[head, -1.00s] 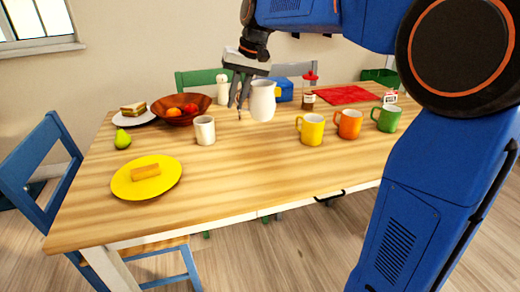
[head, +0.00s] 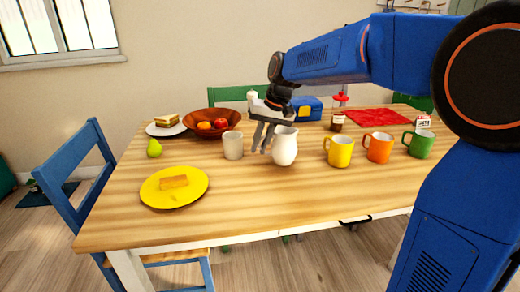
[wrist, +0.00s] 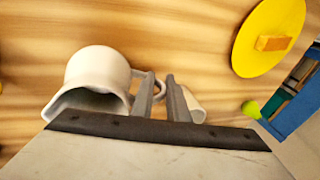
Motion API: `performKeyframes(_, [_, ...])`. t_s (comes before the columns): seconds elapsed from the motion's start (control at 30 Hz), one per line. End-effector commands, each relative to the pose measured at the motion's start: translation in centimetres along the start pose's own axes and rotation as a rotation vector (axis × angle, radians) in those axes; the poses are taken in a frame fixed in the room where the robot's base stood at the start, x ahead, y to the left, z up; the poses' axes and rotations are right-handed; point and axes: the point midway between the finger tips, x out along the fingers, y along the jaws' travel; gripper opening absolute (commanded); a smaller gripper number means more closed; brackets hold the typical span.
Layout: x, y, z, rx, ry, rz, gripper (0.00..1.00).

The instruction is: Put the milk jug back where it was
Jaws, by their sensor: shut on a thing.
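The white milk jug (head: 285,147) is upright between the white mug and the yellow mug in the head view. My gripper (head: 264,148) is at its left side, shut on its handle. In the wrist view the jug (wrist: 98,72) is at the left, and its handle shows between the fingers of my gripper (wrist: 162,90). I cannot tell for sure whether the jug's base touches the table.
On the wooden table (head: 260,205), the white mug (head: 232,146) is close left of my gripper. Yellow (head: 339,152), orange (head: 379,148) and green (head: 419,145) mugs stand to the right. A yellow plate (head: 155,196) is front left; a fruit bowl (head: 190,123) is behind. The front middle is clear.

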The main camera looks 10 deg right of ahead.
Motion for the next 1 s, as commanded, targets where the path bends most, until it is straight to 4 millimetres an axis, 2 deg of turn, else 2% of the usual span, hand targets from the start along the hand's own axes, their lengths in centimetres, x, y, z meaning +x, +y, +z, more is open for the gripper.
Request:
performKeyframes(0.1, [1.17, 0.35, 0.22, 0.001, -0.001, 0.0, 0.0])
performKeyframes(0.5, [1.55, 0.45, 0.24, 0.001, 0.001, 0.0, 0.0])
performKeyframes(0.53, [1.54, 0.45, 0.24, 0.001, 0.001, 0.0, 0.21])
performKeyframes(0.6, [1.55, 0.46, 0.25, 0.001, 0.0, 0.0, 0.33])
performKeyframes(0.87, [1.64, 0.51, 0.31, 0.002, -0.002, 0.001, 0.33])
performKeyframes(1.0, [1.01, 0.45, 0.28, 0.002, -0.003, 0.001, 0.33])
